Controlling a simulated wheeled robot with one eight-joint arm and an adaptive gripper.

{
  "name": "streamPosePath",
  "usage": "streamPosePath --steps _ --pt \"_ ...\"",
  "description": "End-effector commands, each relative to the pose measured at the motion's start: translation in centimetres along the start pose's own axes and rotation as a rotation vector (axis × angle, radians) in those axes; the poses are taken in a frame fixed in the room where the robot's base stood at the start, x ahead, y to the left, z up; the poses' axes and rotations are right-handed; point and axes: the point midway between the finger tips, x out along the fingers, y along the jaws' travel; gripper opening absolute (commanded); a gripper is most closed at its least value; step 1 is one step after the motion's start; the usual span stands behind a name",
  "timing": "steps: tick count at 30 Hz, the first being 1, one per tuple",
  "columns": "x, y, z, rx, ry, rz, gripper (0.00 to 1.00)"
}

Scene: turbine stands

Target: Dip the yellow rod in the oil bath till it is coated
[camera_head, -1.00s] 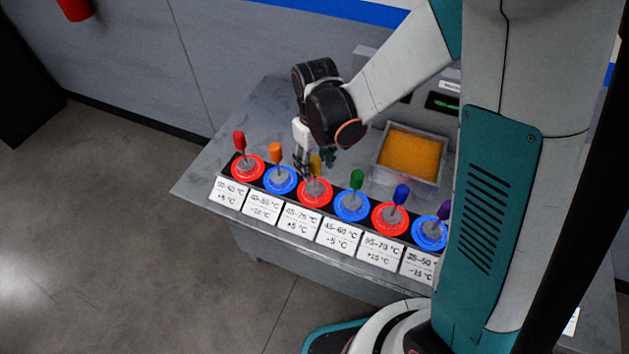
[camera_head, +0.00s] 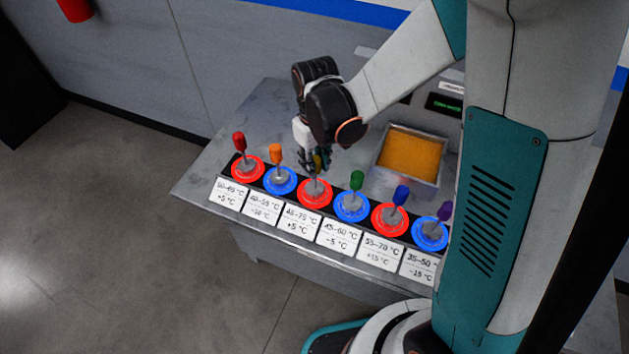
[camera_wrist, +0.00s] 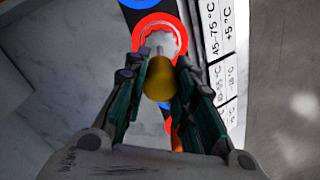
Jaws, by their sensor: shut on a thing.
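The yellow rod (camera_wrist: 159,78) is between the fingers of my gripper (camera_wrist: 158,88), which is shut on its yellow top. Its thin grey shaft points to the red-ringed holder (camera_wrist: 178,33), third from the left in the head view (camera_head: 315,203). I cannot tell whether the rod's lower end is still in the holder. In the head view my gripper (camera_head: 316,163) stands over that holder and hides most of the rod. The oil bath (camera_head: 439,178) is a square metal tank of orange liquid, right of my gripper.
Red (camera_head: 239,141), orange (camera_head: 276,153), green (camera_head: 357,180), blue (camera_head: 401,194) and purple (camera_head: 444,211) rods stand in the other holders of the row. White temperature labels lie along the table's front edge. The table's left end (camera_head: 215,180) is clear.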

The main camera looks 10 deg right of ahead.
Motion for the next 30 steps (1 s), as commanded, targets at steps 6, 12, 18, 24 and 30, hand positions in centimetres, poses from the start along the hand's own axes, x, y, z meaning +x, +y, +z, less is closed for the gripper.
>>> streamPosePath --steps 6,12,18,24,30 --pt "-0.6 0.0 0.0 0.000 0.000 0.000 0.00" --pt "-0.7 0.0 0.0 0.000 0.000 0.000 0.00" --pt "-1.1 0.0 0.0 0.000 0.000 0.000 0.00" --pt "-2.1 0.0 0.0 0.000 0.000 0.000 0.00" --pt "-2.5 0.0 0.0 0.000 0.000 0.000 0.00"
